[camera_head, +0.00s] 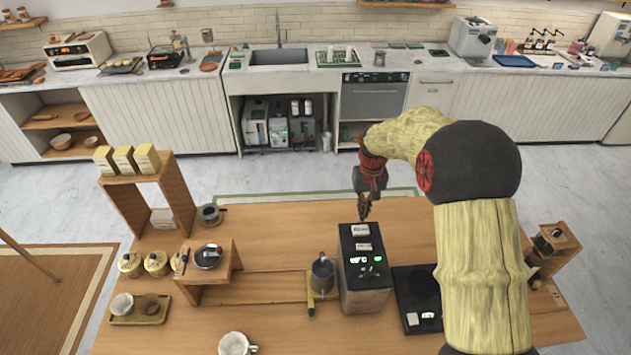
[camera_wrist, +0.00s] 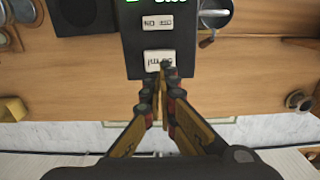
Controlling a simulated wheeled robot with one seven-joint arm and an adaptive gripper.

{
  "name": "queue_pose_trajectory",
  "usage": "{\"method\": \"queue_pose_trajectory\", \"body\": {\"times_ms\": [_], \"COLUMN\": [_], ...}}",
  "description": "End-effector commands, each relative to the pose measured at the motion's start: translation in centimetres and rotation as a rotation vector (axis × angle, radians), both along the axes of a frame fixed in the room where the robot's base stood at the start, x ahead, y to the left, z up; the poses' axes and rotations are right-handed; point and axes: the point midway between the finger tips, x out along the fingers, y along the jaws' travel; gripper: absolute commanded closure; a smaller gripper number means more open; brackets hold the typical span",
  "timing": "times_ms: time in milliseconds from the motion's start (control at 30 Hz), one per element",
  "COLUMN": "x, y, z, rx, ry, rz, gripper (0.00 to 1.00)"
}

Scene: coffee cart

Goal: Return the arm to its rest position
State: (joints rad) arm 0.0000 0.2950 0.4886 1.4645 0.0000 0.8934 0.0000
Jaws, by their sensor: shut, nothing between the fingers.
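My arm, yellow with dark joints, reaches in from the right in the head view and bends over the wooden table. My gripper (camera_head: 366,205) points down just behind the back end of a black machine (camera_head: 364,268) with a lit green display. In the wrist view my gripper (camera_wrist: 161,84) is shut with its fingertips together and nothing between them. The fingertips overlap the edge of a white labelled button (camera_wrist: 159,61) on top of the machine. I cannot tell whether they touch it.
A metal pitcher (camera_head: 322,274) stands just left of the machine. A black flat scale or plate (camera_head: 416,290) lies to its right, below my arm. A wooden shelf (camera_head: 146,198) with boxes stands at left, and a white cup (camera_head: 236,344) at the front. The table's back middle is clear.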

Motion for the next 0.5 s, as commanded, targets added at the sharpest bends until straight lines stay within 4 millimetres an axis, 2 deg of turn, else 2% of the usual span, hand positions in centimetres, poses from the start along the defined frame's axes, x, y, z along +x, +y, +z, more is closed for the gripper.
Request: {"method": "queue_pose_trajectory", "body": {"times_ms": [133, 233, 333, 500], "x": [-0.2, -1.5, -4.0, -8.8], "y": [0.0, 0.0, 0.0, 0.0], "z": [-0.2, -1.0, -1.7, 0.1], "rx": [0.0, 0.0, 0.0, 0.0], "ry": [0.005, 0.029, 0.07, 0.075], "rz": [0.0, 0.0, 0.0, 0.0], "gripper": [1.0, 1.0, 1.0, 1.0]}}
